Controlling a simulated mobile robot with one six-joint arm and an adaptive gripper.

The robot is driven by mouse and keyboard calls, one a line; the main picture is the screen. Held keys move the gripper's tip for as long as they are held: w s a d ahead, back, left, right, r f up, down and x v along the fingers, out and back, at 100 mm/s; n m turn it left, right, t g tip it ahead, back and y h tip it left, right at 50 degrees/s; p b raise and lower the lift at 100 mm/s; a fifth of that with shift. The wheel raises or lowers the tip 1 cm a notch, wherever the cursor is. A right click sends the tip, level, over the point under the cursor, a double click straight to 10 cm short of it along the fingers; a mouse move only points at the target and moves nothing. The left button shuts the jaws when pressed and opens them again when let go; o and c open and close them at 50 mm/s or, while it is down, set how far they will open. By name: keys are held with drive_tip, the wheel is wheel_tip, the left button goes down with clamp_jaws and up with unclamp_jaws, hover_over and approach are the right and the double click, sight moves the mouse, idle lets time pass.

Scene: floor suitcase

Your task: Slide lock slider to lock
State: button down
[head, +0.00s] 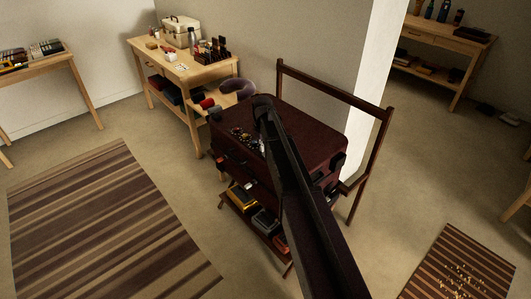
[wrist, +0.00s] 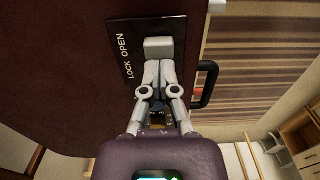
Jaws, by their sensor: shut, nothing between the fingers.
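The dark red suitcase (head: 315,125) stands on a rack, partly covered by my arm in the head view. In the wrist view its surface (wrist: 60,70) carries a black lock plate (wrist: 117,24) with the white words LOCK and OPEN. A grey slider block (wrist: 158,46) sits on the plate beside the word OPEN. My gripper (wrist: 158,66) is shut and empty, its fingertips right at the slider's near edge, on the LOCK side. I cannot tell whether they touch it.
A black handle (wrist: 207,85) sticks out from the suitcase edge, right of my fingers. The wooden rack's tall frame (head: 375,145) rises behind the suitcase. A cluttered workbench (head: 145,52) stands to the left. A striped rug (head: 100,225) lies on open floor.

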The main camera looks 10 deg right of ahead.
drive_tip(key=shift+w+a, duration=0.25)
drive_tip(key=shift+w, duration=0.25)
drive_tip(key=shift+w+a, duration=0.25)
drive_tip(key=shift+w, duration=0.2)
drive_tip(key=shift+r, duration=0.15)
idle(0.4)
drive_tip(key=shift+r+p, duration=2.85)
drive_tip(key=shift+p, duration=0.15)
drive_tip(key=s+d+r+m+p, duration=0.1)
drive_tip(key=s+r+m+p, duration=0.1)
drive_tip(key=s, duration=1.2)
drive_tip(key=s+r+m+p, duration=0.3)
drive_tip(key=s+m, duration=0.1)
drive_tip(key=s, duration=1.1)
drive_tip(key=shift+s+d+r, duration=0.2)
drive_tip(key=shift+d, duration=0.15)
wheel_tip(320, 180, down, 47)
drive_tip(key=b, duration=4.6)
drive_tip(key=shift+r, duration=0.15)
